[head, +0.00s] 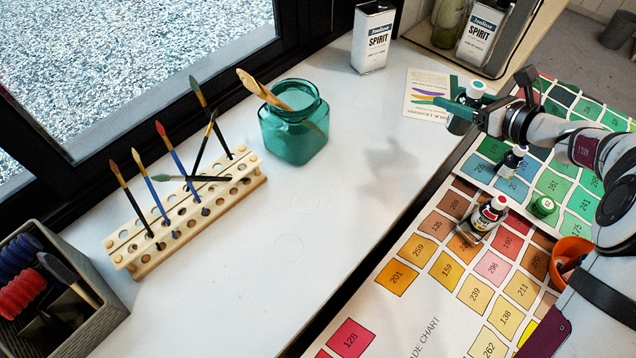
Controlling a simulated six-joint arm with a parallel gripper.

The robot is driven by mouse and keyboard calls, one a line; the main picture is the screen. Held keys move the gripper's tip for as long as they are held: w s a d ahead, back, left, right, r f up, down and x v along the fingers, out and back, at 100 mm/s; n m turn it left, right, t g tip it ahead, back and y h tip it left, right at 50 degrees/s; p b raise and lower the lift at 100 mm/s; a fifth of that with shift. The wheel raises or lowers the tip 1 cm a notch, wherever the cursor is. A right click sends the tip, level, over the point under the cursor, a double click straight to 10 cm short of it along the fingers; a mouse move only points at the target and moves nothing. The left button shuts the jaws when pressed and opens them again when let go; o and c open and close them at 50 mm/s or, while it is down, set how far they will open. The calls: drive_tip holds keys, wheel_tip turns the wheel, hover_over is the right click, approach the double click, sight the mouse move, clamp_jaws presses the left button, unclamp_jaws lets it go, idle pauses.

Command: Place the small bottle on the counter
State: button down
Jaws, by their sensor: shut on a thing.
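My gripper (455,108), with teal-green fingers, is at the upper right, shut on a small bottle (459,125). The bottle has a white cap with a teal dot, and the fingers cross in front of its body. It appears held in the air near the counter's right edge; its exact height cannot be told. The white counter (290,235) runs along the window, with a soft shadow on its right part.
A teal glass jar (295,135) with brushes, a wooden brush rack (185,215) and a grey box (60,300) stand on the counter. A spirit tin (373,40) is behind. Other small bottles (488,215) stand on the colour charts at right. The counter's middle is clear.

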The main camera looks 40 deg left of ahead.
drive_tip(key=shift+s+a+f, duration=0.15)
drive_tip(key=shift+a+f, duration=1.7)
drive_tip(key=shift+a, duration=0.1)
drive_tip(key=shift+s+a+f, duration=0.15)
drive_tip(key=shift+a+f, duration=1.7)
drive_tip(key=shift+a, duration=0.05)
drive_tip(key=shift+s+a+f, duration=0.15)
drive_tip(key=shift+a+f, duration=1.7)
drive_tip(key=shift+a, duration=0.1)
drive_tip(key=shift+c, duration=0.7)
unclamp_jaws()
drive_tip(key=shift+f, duration=0.1)
